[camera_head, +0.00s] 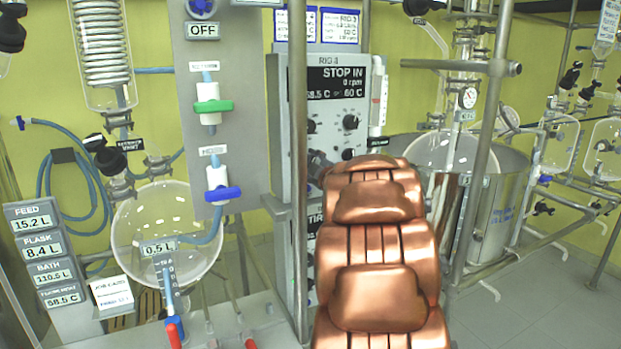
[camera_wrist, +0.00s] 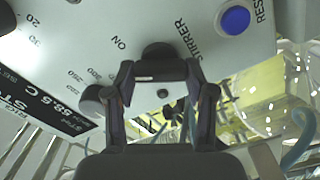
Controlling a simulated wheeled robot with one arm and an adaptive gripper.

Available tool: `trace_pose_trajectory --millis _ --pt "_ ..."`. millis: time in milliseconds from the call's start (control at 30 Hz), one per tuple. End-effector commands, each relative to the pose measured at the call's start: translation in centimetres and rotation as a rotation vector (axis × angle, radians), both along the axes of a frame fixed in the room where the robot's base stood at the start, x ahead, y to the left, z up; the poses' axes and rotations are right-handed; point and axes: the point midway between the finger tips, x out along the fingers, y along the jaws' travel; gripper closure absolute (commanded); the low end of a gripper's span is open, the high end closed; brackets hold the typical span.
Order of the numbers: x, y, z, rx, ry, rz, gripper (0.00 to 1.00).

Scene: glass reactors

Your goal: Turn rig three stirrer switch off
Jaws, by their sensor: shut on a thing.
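The rig three control box (camera_head: 284,100) stands in the middle of the head view, labelled RIG 3. Its dark display (camera_head: 337,84) reads STOP IN, 0 rpm and 58.5 C with 60 C. In the wrist view, the black stirrer switch knob (camera_wrist: 158,49) sits on the light panel between the words ON and STIRRER. My gripper (camera_wrist: 159,70) is shut on this knob, one finger on each side. The knob's pointer is not clear. In the head view my copper arm hides the gripper and the lower panel.
In the wrist view, a blue RESET button (camera_wrist: 235,19) is right of the switch and a dial knob (camera_wrist: 93,100) left. In the head view, a grey post (camera_head: 298,180) stands close left of my arm. A steel bath (camera_head: 495,215) is at the right.

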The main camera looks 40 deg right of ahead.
Motion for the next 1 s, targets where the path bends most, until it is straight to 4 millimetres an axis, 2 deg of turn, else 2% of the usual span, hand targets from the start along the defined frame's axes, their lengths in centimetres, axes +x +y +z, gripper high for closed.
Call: trace_pose_trajectory --millis 33,500,1000 --pt "-0.03 0.01 -0.60 -0.047 0.015 -0.001 0.81" --pt "-0.01 -0.02 -0.51 -0.396 0.140 -0.002 0.81" --pt "0.00 0.00 -0.43 -0.525 0.188 0.000 0.81"
